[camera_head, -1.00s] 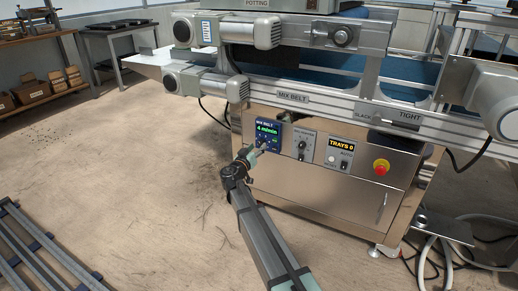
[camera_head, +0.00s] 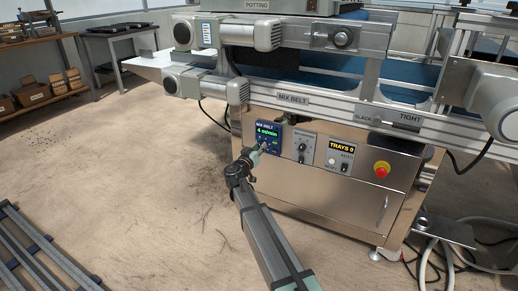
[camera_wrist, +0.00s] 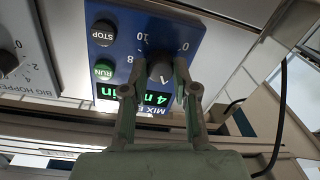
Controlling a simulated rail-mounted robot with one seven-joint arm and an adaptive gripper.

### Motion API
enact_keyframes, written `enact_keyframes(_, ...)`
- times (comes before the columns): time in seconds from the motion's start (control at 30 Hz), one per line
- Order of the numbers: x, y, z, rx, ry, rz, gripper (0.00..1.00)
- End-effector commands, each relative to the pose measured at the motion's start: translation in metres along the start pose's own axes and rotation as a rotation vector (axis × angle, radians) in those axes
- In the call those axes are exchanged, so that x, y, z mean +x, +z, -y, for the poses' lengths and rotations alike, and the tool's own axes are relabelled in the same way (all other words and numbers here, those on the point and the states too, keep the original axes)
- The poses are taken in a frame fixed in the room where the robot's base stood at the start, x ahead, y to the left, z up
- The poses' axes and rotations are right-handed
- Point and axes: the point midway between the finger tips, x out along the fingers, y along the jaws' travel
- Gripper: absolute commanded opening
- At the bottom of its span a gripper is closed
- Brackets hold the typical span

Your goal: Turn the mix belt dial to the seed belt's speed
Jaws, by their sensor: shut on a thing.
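The blue mix belt panel (camera_head: 266,130) is on the front of the steel cabinet, and its green display reads 4 m/min in the head view. My gripper (camera_wrist: 162,84) is shut on this dial, one finger on each side. In the head view my gripper (camera_head: 257,150) reaches the panel's lower part and hides the dial. The seed belt's speed is not readable in these frames.
The wrist view shows a black STOP button (camera_wrist: 103,32) and a green RUN button (camera_wrist: 104,67) beside the dial. A big hopper dial (camera_head: 302,147), a TRAYS 0 panel (camera_head: 339,156) and a red emergency button (camera_head: 381,169) sit to the right. The MIX BELT rail (camera_head: 293,98) runs above.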

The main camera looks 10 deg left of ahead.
Motion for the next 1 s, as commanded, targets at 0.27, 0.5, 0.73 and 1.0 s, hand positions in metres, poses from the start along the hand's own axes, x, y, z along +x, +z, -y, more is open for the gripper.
enact_keyframes(0.27,0.0008,-0.0007,0.0004,-0.228,-0.003,0.011,0.00)
enact_keyframes(0.5,0.0010,-0.0013,0.0005,-0.424,-0.006,0.021,0.00)
enact_keyframes(0.73,0.0011,-0.0006,0.0006,-0.456,-0.006,0.023,0.00)
enact_keyframes(1.0,0.0011,-0.0007,0.0007,-0.455,-0.006,0.023,0.54)
